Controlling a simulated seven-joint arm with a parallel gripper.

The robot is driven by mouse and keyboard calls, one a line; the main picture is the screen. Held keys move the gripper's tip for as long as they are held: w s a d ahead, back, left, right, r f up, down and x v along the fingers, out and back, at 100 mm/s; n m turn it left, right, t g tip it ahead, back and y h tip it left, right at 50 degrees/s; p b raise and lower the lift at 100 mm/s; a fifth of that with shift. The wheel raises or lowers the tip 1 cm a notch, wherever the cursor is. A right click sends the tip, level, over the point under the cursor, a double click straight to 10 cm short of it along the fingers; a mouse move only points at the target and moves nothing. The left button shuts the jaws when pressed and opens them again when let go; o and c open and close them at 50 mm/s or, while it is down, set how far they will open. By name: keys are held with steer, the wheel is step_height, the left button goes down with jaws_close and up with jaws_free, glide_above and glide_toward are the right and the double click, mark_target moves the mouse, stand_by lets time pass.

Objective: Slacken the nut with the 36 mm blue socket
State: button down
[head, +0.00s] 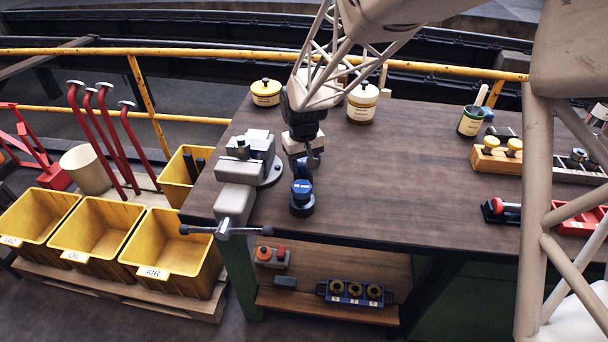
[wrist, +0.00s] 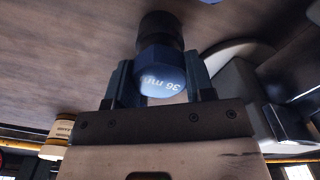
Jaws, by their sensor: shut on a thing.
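The 36 mm socket has a blue hexagonal head (head: 302,188) and a black round lower part. It is at the front of the workbench, just right of the vise. In the wrist view the blue head (wrist: 163,76) shows "36 mm" upside down. My gripper (head: 306,168) is shut on the blue head, one finger on each side. I cannot tell whether the socket touches the bench top. The grey vise (head: 247,165) has a small dark piece (head: 243,147) at its jaws. I cannot make out whether this is the nut.
The vise handle (head: 227,230) sticks out past the bench's front edge. Two lidded tins (head: 265,95) (head: 362,108) stand at the back. A wooden block with yellow-topped pieces (head: 497,160) and a red tray (head: 575,222) are at right. The bench top (head: 400,180) is clear mid-right.

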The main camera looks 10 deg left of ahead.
steer(key=shift+r, duration=0.1)
steer(key=shift+r, duration=2.95)
steer(key=shift+a+r, duration=0.3)
steer(key=shift+r, duration=0.15)
steer(key=s+a+r, duration=0.2)
steer(key=a+r, duration=0.5)
steer(key=r, duration=0.1)
steer(key=s+a+r, duration=0.3)
steer(key=a+r, duration=0.3)
steer(key=r, duration=0.2)
steer(key=shift+a+r, duration=0.2)
steer(key=shift+a, duration=0.15)
steer(key=shift+f, duration=0.15)
